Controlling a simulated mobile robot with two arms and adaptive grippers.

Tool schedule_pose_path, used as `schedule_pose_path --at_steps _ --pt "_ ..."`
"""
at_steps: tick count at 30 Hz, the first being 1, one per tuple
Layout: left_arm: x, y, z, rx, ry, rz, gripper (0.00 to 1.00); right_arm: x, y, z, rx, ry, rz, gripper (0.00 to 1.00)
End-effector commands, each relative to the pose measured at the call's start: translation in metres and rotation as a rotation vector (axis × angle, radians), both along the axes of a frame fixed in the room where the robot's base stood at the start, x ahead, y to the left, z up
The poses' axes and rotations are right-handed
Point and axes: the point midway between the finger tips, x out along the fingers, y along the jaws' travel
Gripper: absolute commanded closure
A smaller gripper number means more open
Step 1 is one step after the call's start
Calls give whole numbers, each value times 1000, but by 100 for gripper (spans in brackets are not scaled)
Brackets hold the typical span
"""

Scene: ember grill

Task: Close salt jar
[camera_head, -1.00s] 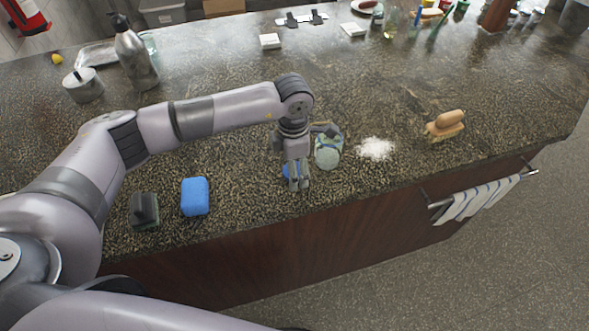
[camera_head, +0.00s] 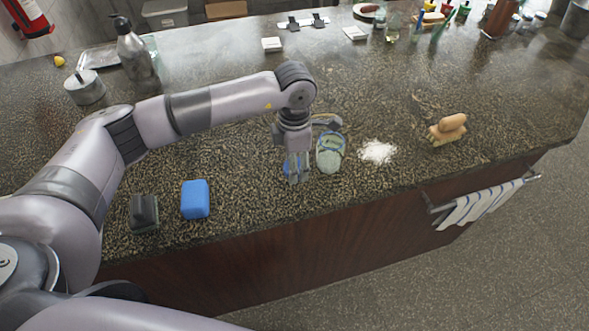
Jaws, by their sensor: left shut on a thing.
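The salt jar (camera_head: 330,158), pale greenish and see-through, is on the counter just right of my left gripper. I cannot tell whether it touches the fingers. My left gripper (camera_head: 297,178) points down, its fingers close together on a small blue thing (camera_head: 287,166), perhaps the jar's lid. The fingers hide most of this thing, and I cannot tell whether it rests on the counter. A patch of spilled white salt (camera_head: 377,152) lies right of the jar. My right gripper is not in view.
A wooden brush (camera_head: 448,128) lies right of the salt. A blue sponge (camera_head: 195,199) and a dark scrubber (camera_head: 144,213) lie left near the front edge. A metal pot (camera_head: 84,87) and bottle (camera_head: 137,58) stand at back left. A striped towel (camera_head: 482,203) hangs on the front.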

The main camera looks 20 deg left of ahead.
Motion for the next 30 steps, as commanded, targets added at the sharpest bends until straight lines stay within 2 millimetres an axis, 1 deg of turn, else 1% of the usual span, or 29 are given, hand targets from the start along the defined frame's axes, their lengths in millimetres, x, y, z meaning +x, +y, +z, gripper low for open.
schedule_pose_path --at_steps 1,5,9,12,15,18,21,25,30 --pt "2 0 9 -1 -6 0 63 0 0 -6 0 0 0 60" --pt "2 -1 43 -2 -9 -1 63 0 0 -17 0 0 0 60" --pt "2 0 86 -2 -8 -1 63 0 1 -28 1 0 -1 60" --pt "1 -1 113 -1 -7 -1 63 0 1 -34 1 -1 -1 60" --pt "1 -1 136 0 -5 -2 63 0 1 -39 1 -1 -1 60" --pt "1 0 152 -1 -3 0 63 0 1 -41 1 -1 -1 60" --pt "1 0 163 0 -2 0 63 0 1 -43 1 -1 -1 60" --pt "0 0 170 0 0 0 63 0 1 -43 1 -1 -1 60" --pt "0 0 172 0 0 0 63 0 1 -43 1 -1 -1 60"
